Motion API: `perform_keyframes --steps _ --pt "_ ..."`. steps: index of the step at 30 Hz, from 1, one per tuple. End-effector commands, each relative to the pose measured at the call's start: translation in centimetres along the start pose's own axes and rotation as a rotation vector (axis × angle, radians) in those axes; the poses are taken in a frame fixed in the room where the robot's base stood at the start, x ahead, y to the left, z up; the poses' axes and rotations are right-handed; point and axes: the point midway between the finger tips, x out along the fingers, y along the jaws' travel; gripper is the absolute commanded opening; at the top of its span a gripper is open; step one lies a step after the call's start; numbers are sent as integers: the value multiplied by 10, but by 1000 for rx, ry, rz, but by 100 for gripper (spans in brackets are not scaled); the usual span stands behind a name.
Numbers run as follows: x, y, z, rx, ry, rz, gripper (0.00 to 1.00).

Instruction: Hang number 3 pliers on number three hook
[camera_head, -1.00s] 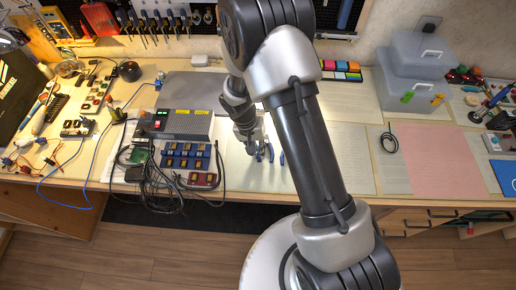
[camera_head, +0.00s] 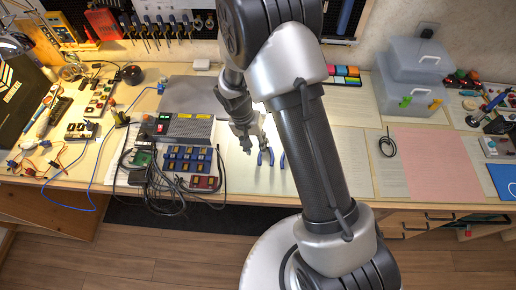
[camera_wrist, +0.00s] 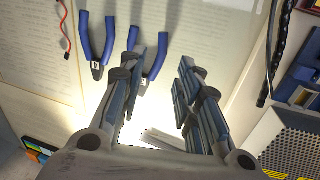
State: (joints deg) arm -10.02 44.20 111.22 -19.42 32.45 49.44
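Two pliers with blue handles lie on the table, in the head view just right of my gripper (camera_head: 246,143). In the wrist view the left pliers (camera_wrist: 97,48) lie clear of my fingers, with a small white tag whose number I cannot read. The other pliers (camera_wrist: 152,68) are partly hidden behind my left finger and also bear a white tag. My gripper is open above the table, its fingers apart with nothing between them. The pegboard (camera_head: 175,4) at the top of the head view holds several hanging tools; I cannot make out hook numbers.
A grey power box (camera_head: 183,124) with cables and a blue-and-red block stands left of my gripper. A pink sheet (camera_head: 437,160) and a coiled black cable lie to the right, with clear plastic boxes (camera_head: 415,75) behind. My arm hides the middle of the table.

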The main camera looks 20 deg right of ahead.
Motion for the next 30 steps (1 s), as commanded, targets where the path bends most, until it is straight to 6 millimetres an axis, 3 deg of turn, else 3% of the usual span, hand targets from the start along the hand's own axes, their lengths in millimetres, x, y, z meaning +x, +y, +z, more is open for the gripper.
perform_keyframes --steps 1,3,14,17,23,27,30 --pt "-16 0 -1 1 3 -2 31" --pt "-31 0 -1 1 3 -2 31" --pt "-75 2 -1 -1 5 -4 31" --pt "-99 10 -1 -9 22 -24 31" --pt "-186 54 16 -64 97 -99 31" --pt "-239 89 45 -118 163 -154 31" --pt "-268 113 70 -159 215 -189 31"
